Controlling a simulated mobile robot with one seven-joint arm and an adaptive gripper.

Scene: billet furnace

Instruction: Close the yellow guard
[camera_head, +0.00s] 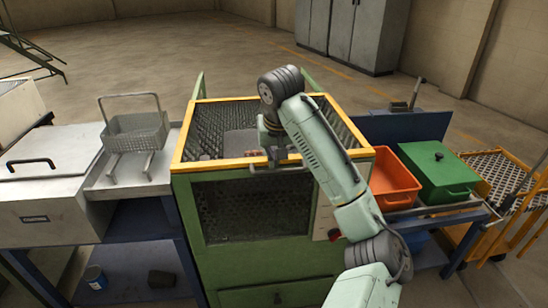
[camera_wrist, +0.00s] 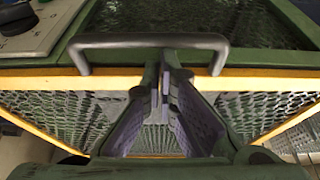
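The yellow guard (camera_head: 218,166) shows as a yellow rim with mesh sides on top of the green machine in the middle of the head view. A grey bar handle (camera_wrist: 120,41) crosses the upper part of the wrist view, beside the yellow edge (camera_wrist: 50,80). My gripper (camera_head: 272,152) is at the front edge of the rim, near the handle. In the wrist view my gripper (camera_wrist: 164,72) has its fingers nearly together, with their tips at the middle of the handle bar. No clear grip around the bar shows, and contact cannot be told.
A wire basket (camera_head: 137,132) stands on the bench at left, beside a grey lidded box (camera_head: 55,150). An orange bin (camera_head: 393,180) and a green lidded box (camera_head: 437,172) are at right. A yellow cart (camera_head: 505,165) is farther right. Open floor lies behind.

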